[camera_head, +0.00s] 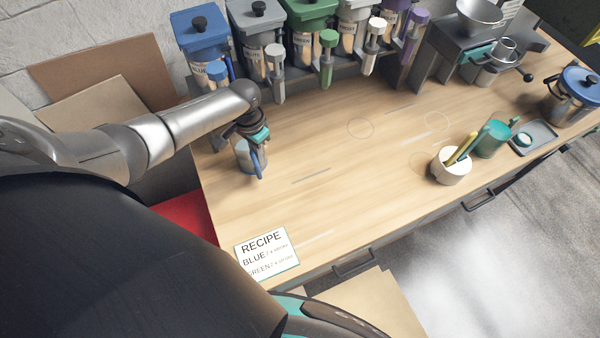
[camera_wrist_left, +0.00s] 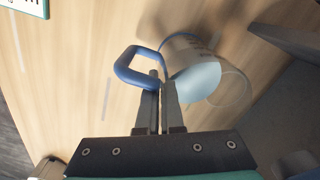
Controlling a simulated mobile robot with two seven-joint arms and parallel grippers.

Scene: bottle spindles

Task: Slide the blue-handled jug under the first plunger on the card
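The blue-handled jug (camera_head: 244,158) stands at the left part of the counter, below the blue dispenser in the head view. It is clear, with pale blue inside, and also shows in the left wrist view (camera_wrist_left: 197,75). My left gripper (camera_head: 257,138) is above it; in the wrist view its fingers (camera_wrist_left: 160,95) are nearly together on the blue handle (camera_wrist_left: 126,68). The recipe card (camera_head: 266,254) lists BLUE first, then GREEN. My right gripper is not in view.
Grey (camera_head: 276,62), green (camera_head: 328,40), white and purple dispensers continue the row to the right. A white cup (camera_head: 449,174) with sticks, a teal cup (camera_head: 492,140) and a blue-lidded pot (camera_head: 575,92) stand at right. The counter's middle is clear.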

